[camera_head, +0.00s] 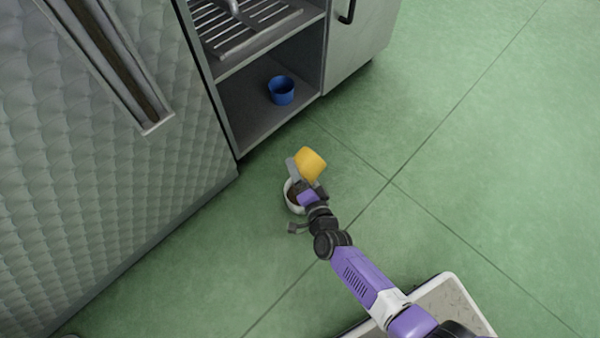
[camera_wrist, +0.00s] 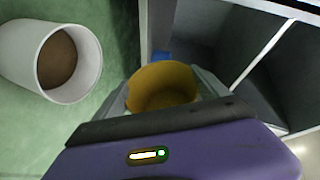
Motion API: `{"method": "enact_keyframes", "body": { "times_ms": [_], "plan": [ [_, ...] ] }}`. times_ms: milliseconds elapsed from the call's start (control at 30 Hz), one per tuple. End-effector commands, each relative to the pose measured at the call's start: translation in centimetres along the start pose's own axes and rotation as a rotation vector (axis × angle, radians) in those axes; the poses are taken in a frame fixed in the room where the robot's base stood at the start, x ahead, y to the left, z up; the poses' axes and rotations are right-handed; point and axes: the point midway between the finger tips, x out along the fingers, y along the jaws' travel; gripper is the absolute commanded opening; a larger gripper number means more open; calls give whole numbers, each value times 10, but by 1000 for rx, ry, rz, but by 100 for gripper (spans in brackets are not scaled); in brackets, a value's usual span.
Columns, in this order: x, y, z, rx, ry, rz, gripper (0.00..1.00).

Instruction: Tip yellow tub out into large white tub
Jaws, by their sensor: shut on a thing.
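The yellow tub (camera_head: 310,163) is in my gripper (camera_head: 303,176), which is shut on it. In the head view the tub is tilted. In the wrist view the yellow tub (camera_wrist: 163,86) shows its open mouth and inner wall; I cannot tell what is in it. The large white tub (camera_head: 290,204) stands on the floor, partly hidden by my gripper and wrist. In the wrist view the white tub (camera_wrist: 27,54) is to the left of the yellow tub, apart from it, with brown contents inside.
A blue tub (camera_head: 282,90) stands on the lower shelf of an open metal cabinet (camera_head: 240,150) behind my gripper. A slotted rack (camera_head: 245,27) is on the shelf above. A large quilted metal panel (camera_head: 100,190) stands at left. The green floor to the right is clear.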

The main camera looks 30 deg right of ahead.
Motion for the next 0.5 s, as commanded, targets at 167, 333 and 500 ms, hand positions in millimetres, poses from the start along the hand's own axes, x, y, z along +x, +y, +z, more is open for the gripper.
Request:
{"method": "enact_keyframes", "body": {
  "times_ms": [167, 333, 500],
  "plan": [
    [0, 0, 0, 0, 0, 0, 30],
    [1, -8, 2, 16, -23, -1, 30],
    [1, -27, 6, 72, -95, 8, 30]
  ]
}}
